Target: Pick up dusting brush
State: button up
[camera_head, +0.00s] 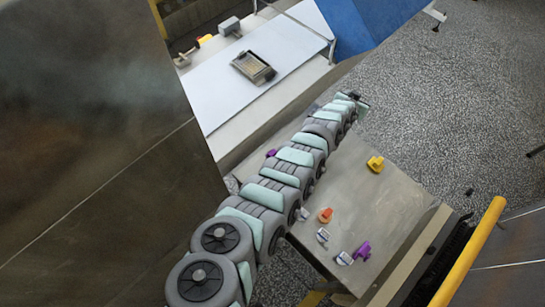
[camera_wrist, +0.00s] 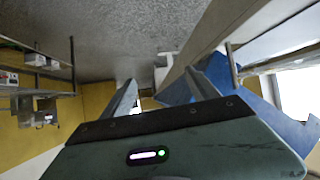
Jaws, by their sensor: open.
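I cannot make out a dusting brush for certain in either view. Small items lie on the grey metal table in the head view: a yellow item (camera_head: 375,164), an orange item (camera_head: 325,215), a purple item (camera_head: 362,251) and small white-and-grey items (camera_head: 322,235). They are too small to identify. My gripper (camera_head: 357,98) is at the far end of my arm, above the table's far edge, apart from these items. In the wrist view my gripper (camera_wrist: 162,92) has its fingers spread, with nothing between them. My arm hides part of the table.
A metal tray (camera_head: 254,67) lies on the white surface (camera_head: 226,92) at the back. A blue panel (camera_head: 368,22) stands beside it. A yellow rail (camera_head: 470,254) runs along the right. Another purple item (camera_head: 271,153) shows beside my arm. Speckled floor (camera_head: 440,110) is open at the right.

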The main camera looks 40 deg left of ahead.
jog(key=s+a+f+m+g+h+b, duration=0.1)
jog(key=s+a+f+g, duration=0.15)
jog(key=s, duration=0.35)
jog(key=s+a+f+m+g, duration=0.1)
jog(key=s+a+f+g, duration=0.1)
jog(key=s+a+g, duration=0.3)
jog(key=g+b, duration=0.1)
jog(key=g, duration=0.3)
send_over(273, 152)
jog(key=shift+w+a+h, duration=0.2)
jog(key=shift+a+h, duration=0.1)
jog(key=shift+s+f, duration=0.15)
jog(key=shift+f, duration=0.2)
jog(key=f, duration=0.3)
jog(key=shift+d+f, duration=0.15)
jog(key=shift+d, duration=0.05)
jog(key=shift+a+f, duration=0.1)
jog(key=shift+f, duration=0.7)
jog(key=shift+s+d+f+p, duration=0.1)
jog(key=shift+f+p, duration=0.1)
jog(key=shift+f, duration=0.6)
jog(key=shift+s+d+f+p, duration=0.1)
jog(key=shift+f+p, duration=0.1)
jog(key=shift+f, duration=0.6)
jog(key=shift+w+f, duration=0.15)
jog(key=shift+f, duration=0.35)
jog(key=shift+a+f, duration=0.1)
jog(key=shift+f, duration=0.4)
jog(key=shift+c, duration=0.2)
